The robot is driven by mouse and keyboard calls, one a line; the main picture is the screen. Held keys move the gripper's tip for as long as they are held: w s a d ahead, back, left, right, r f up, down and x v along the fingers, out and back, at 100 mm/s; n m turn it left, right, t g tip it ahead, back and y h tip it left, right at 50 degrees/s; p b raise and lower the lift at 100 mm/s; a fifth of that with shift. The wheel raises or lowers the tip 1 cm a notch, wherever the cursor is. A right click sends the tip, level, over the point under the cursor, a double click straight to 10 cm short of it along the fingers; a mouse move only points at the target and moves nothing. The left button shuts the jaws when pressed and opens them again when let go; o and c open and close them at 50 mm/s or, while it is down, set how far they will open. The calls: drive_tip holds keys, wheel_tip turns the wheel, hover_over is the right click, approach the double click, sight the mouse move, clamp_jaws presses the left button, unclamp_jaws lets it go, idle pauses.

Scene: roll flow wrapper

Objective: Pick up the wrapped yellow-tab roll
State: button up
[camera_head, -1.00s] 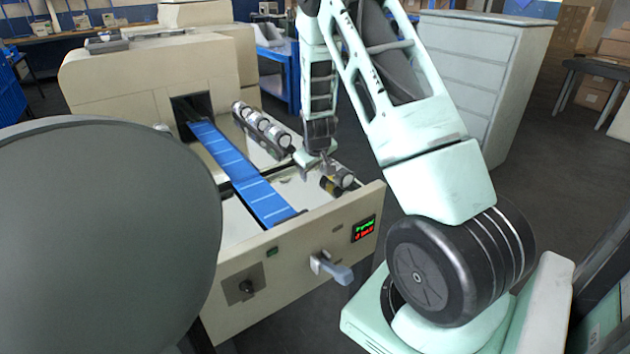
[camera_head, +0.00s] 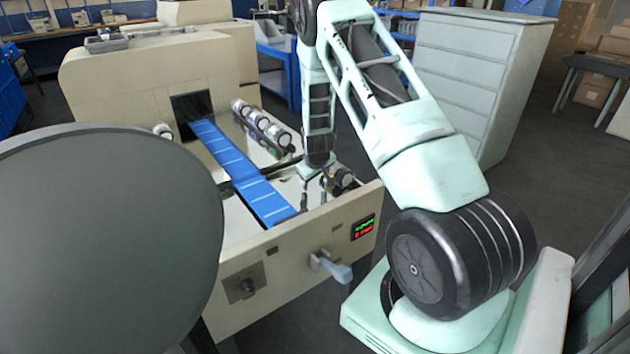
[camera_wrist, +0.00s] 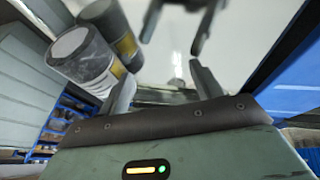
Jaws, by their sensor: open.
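A grey, pale-ended roll with a yellow tab (camera_wrist: 85,55) lies at the upper left of the wrist view, beside my left finger and outside the gap between the fingers. In the head view the roll (camera_head: 345,179) lies at the right of the machine's bed, partly hidden by my gripper (camera_head: 315,196). My gripper is open and empty, with its fingers pointing down close to the shiny bed, left of the roll. It also shows in the wrist view (camera_wrist: 160,74). A darker copy of the roll and fingers in the wrist view looks like a reflection in the bed.
A blue conveyor belt (camera_head: 240,172) runs along the bed on the left. The machine's front panel (camera_head: 300,251) rises in front, with a lever handle (camera_head: 332,267). A grey cabinet (camera_head: 470,85) stands behind at right.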

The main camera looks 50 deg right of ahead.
drive_tip(key=shift+f, duration=0.15)
clamp_jaws()
drive_tip(key=shift+o, duration=1.6)
unclamp_jaws()
drive_tip(key=shift+a, duration=0.15)
